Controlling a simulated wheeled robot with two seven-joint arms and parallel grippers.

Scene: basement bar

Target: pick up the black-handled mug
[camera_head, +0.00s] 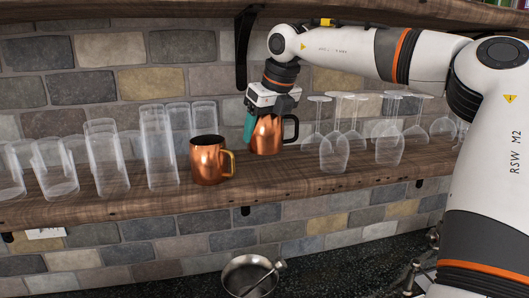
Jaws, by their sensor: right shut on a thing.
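The black-handled mug (266,136) is a copper mug at the back of the wooden shelf, with its black handle to the right. My right gripper (266,112) comes down from above and is shut on the mug at its upper part. A teal finger shows along the mug's left side; the other finger is hard to make out. The mug looks upright; I cannot tell whether its base touches the shelf. A second copper mug (208,162) with a gold handle stands in front of it to the left. My left gripper is not in view.
Several clear tumblers (158,150) fill the left of the wooden shelf (300,186). Several upside-down stemmed glasses (334,152) stand close on the right. A black bracket (243,45) and upper shelf are above. A metal bowl (249,274) sits on the dark counter below.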

